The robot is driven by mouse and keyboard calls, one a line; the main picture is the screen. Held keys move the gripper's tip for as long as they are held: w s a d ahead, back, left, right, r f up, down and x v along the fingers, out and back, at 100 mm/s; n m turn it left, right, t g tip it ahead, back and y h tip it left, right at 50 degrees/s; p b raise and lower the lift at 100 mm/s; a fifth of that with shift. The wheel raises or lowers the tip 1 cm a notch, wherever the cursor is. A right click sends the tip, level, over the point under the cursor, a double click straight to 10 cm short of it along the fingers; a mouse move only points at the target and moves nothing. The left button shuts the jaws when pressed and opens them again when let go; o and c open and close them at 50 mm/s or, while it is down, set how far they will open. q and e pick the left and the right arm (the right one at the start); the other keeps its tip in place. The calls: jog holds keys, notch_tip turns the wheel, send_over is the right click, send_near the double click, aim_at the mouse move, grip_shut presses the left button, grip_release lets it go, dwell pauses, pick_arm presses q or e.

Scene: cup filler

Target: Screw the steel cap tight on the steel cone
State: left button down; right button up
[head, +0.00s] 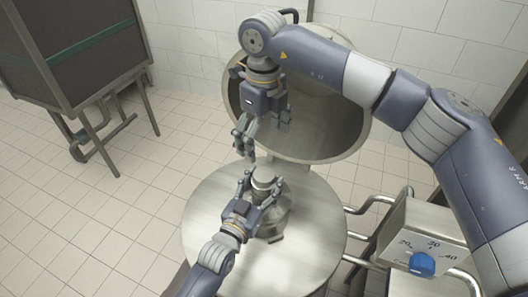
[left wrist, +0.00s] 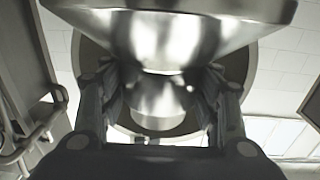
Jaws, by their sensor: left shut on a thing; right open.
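The steel cone (head: 275,219) stands on the round steel table top, wide at its base. The steel cap (head: 264,174) sits at its top, upright as far as I can see. My left gripper (head: 261,188) comes in from the lower left, its fingers shut around the cap. In the left wrist view the fingers flank the shiny cap (left wrist: 158,98), and the flared cone (left wrist: 165,25) shows above it. The exact seam between cap and cone is unclear. My right gripper (head: 246,143) is open and empty, pointing down above and slightly left of the cap.
The round steel table top (head: 215,250) is otherwise bare. A large steel bowl (head: 340,125) stands tilted behind it. A control box with a blue knob (head: 422,264) and bent steel pipes (head: 368,203) are at the right. A dark cabinet (head: 85,60) stands at the back left.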

pick_arm(q)
jog(key=shift+r, duration=0.2)
pick_arm(e)
jog(key=shift+r, duration=2.4)
pick_arm(q)
jog(key=shift+c, duration=2.3)
grip_release()
jog(key=shift+s+f, duration=0.15)
jog(key=shift+f, duration=0.05)
jog(key=shift+s+a, duration=0.2)
jog(key=shift+s, duration=0.1)
jog(key=v, duration=1.1)
